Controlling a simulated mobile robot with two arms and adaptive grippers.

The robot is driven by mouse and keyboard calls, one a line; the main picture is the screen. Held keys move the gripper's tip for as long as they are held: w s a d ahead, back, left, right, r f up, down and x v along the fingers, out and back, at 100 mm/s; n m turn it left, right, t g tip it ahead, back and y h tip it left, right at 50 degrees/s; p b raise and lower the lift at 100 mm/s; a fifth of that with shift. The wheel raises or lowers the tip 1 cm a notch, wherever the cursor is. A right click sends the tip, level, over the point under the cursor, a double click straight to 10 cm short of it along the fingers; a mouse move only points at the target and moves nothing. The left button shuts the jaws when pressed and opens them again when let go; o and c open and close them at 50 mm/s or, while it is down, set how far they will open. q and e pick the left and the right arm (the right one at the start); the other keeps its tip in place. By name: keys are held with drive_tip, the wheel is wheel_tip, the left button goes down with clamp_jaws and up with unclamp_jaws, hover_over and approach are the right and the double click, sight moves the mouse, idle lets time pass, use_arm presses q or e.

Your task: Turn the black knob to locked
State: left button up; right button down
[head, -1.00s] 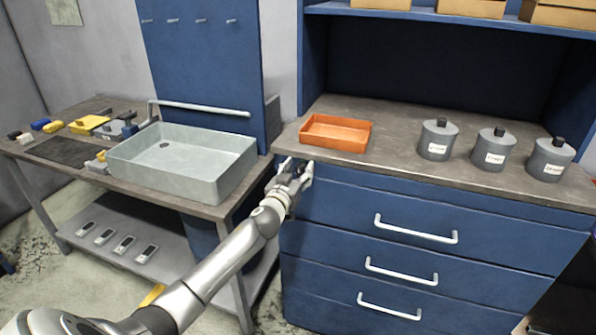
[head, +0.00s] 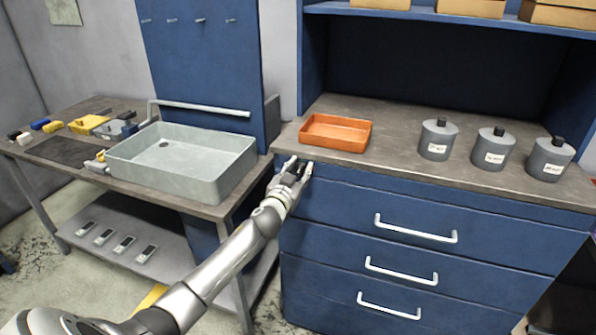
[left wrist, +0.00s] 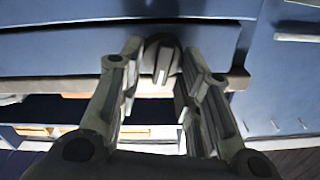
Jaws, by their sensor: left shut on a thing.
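The black knob (left wrist: 162,58) shows in the left wrist view as a dark round body with a paler raised grip bar, on the blue cabinet front. My left gripper (head: 299,165) is at the upper left corner of the blue drawer cabinet (head: 345,205), just below the worktop edge. In the head view the gripper mostly hides the knob. I cannot read any locked mark. My right gripper is not in view.
An orange tray (head: 336,146) sits on the worktop just above the gripper. Several grey canisters (head: 437,140) stand to the right. A pale sink basin (head: 190,178) is on the bench at left. White drawer handles (head: 415,232) stick out from the cabinet front.

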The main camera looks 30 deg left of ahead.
use_arm(q)
drive_tip(key=m, duration=0.4)
drive_tip(key=shift+d+f+m, duration=0.1)
drive_tip(key=shift+d+m, duration=0.1)
drive_tip(key=shift+m, duration=0.1)
drive_tip(key=m, duration=0.3)
drive_tip(key=shift+d+f+m, duration=0.1)
drive_tip(key=shift+f+m, duration=0.05)
drive_tip(key=shift+m, duration=0.25)
drive_tip(key=m, duration=0.3)
drive_tip(key=shift+w+d+f, duration=0.1)
drive_tip(key=shift+f, duration=0.05)
drive_tip(key=shift+f+m, duration=0.15)
drive_tip(key=shift+m, duration=1.85)
drive_tip(key=o, duration=0.9)
drive_tip(key=v, duration=1.2)
drive_tip(key=shift+f, duration=0.1)
